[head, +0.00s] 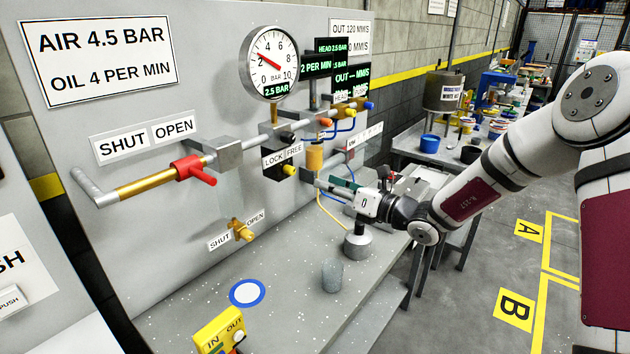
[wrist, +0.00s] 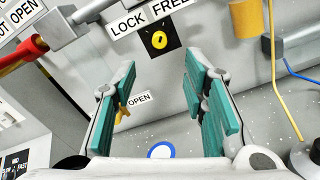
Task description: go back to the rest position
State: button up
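My gripper (head: 338,188) is in front of the grey panel (head: 130,215), just below and right of the LOCK/FREE plate. In the wrist view my gripper (wrist: 165,105) shows two teal-padded fingers spread apart with nothing between them. The yellow LOCK/FREE knob (head: 289,170) is a short way from the fingers and apart from them; it also shows in the wrist view (wrist: 159,40). My arm reaches in from the right side of the head view.
A red valve handle (head: 194,171) sits on the pipe at left. A dial gauge (head: 270,62) is above. Floor at right, marked A and B, is clear.

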jog(key=shift+v, duration=0.85)
jog(key=s+a+r+n+g+h, duration=0.25)
jog(key=s+n+g, duration=0.25)
jog(key=s+n, duration=0.5)
jog(key=s+a+r+n+g+h, duration=0.1)
jog(key=s+r+n+g+h, duration=0.2)
jog(key=s+n, duration=0.65)
jog(key=s+d+r+n+t+h+b, duration=0.1)
jog(key=s+d+n+h, duration=0.7)
jog(key=s+d, duration=0.9)
notch_tip(320, 180, up, 2)
jog(key=d+n+t, duration=0.1)
jog(key=n, duration=0.2)
jog(key=shift+s+r+t+h, duration=0.2)
jog(key=shift+t+h, duration=0.1)
jog(key=shift+h, duration=0.05)
